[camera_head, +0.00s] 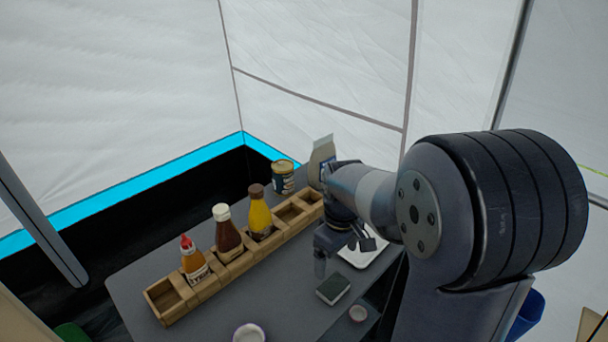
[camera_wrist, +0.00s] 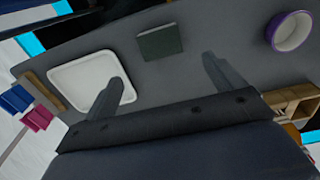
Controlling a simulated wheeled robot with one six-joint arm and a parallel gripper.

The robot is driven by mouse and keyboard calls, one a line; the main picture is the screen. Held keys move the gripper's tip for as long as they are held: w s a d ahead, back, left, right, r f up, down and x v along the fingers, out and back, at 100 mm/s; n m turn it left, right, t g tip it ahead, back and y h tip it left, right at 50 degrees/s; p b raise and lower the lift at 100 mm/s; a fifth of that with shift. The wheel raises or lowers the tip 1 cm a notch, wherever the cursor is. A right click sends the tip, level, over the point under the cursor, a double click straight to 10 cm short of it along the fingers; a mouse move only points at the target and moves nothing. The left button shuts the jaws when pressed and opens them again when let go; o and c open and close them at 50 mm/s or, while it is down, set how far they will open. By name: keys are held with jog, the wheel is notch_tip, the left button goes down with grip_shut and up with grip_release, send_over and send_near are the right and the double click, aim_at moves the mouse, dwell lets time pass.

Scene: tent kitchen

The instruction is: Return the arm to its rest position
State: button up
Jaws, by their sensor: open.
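My gripper (camera_head: 343,258) hangs over the right part of the grey table, beside the wooden rack, in the head view. In the wrist view my gripper (camera_wrist: 168,82) has its two fingers spread wide with nothing between them. A dark green block-like item (camera_wrist: 160,42) lies on the table beyond the fingertips; it also shows in the head view (camera_head: 333,289). A white tray (camera_wrist: 68,76) lies at the left finger's side. The tray shows partly behind my gripper in the head view (camera_head: 362,258).
A wooden rack (camera_head: 164,301) holds several sauce bottles, including a yellow one (camera_head: 260,215). A can (camera_head: 283,177) and a carton (camera_head: 321,158) stand at the back.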

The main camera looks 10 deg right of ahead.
aim_at(334, 285)
notch_tip(334, 285, down, 11)
jog(key=shift+f+b, duration=0.15)
jog(key=shift+b, duration=0.15)
jog(key=shift+r, duration=1.55)
